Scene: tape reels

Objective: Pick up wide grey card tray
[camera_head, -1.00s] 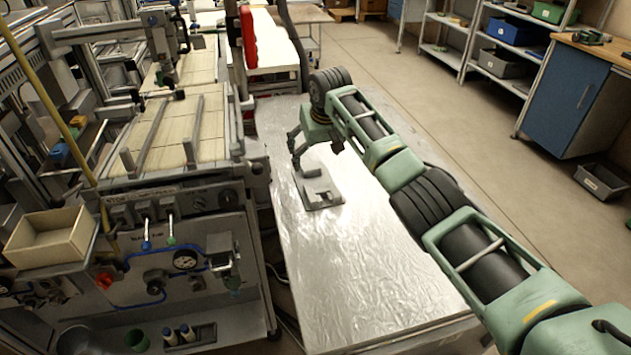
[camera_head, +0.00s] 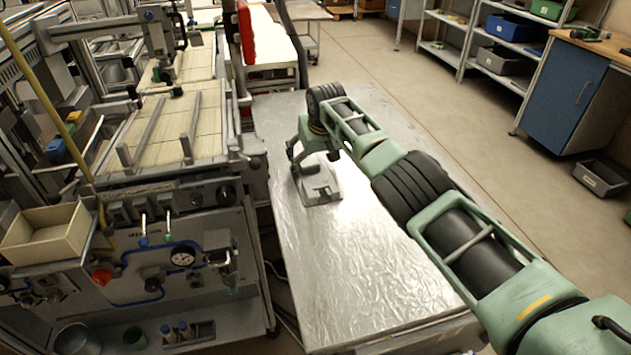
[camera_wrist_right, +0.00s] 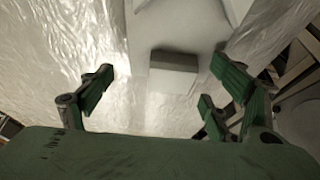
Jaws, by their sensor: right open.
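The wide grey card tray (camera_head: 322,191) lies flat on the silvery, film-covered tabletop, with a raised block on it. In the right wrist view the tray's pale surface (camera_wrist_right: 190,25) fills the top middle, and the raised grey block (camera_wrist_right: 173,78) sits between my fingers. My right gripper (camera_head: 312,161) is just above the tray's far side, and its arm hides part of that area. In the right wrist view its green fingers (camera_wrist_right: 158,88) are spread wide and hold nothing. Whether they touch the tray is unclear. My left gripper is not in view.
The silvery tabletop (camera_head: 350,265) is otherwise clear. A machine with a control panel (camera_head: 150,240) stands close along its left side, with a beige open box (camera_head: 45,235) on it. Shelves and a blue cabinet (camera_head: 565,100) stand right, across open floor.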

